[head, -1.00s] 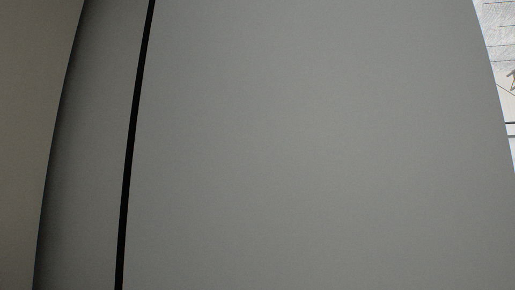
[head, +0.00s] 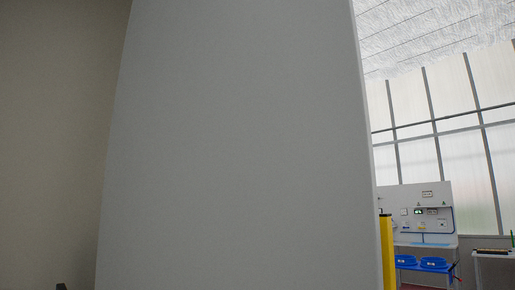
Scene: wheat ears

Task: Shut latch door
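A large plain grey panel (head: 240,150), which looks like the door, fills the middle of the head view from top to bottom. Its right edge stands free, with the room showing beyond it. Its left side meets a beige wall surface (head: 50,130). No latch or handle shows on the part in view. Neither gripper can be made out. A small dark tip (head: 61,286) shows at the bottom left edge, too little to identify.
Past the panel's right edge stands a yellow post (head: 386,250). Farther back are a white workstation board (head: 420,208), blue bins (head: 433,263) and a table (head: 492,252) at the far right. A tall paned window wall (head: 440,120) closes the background.

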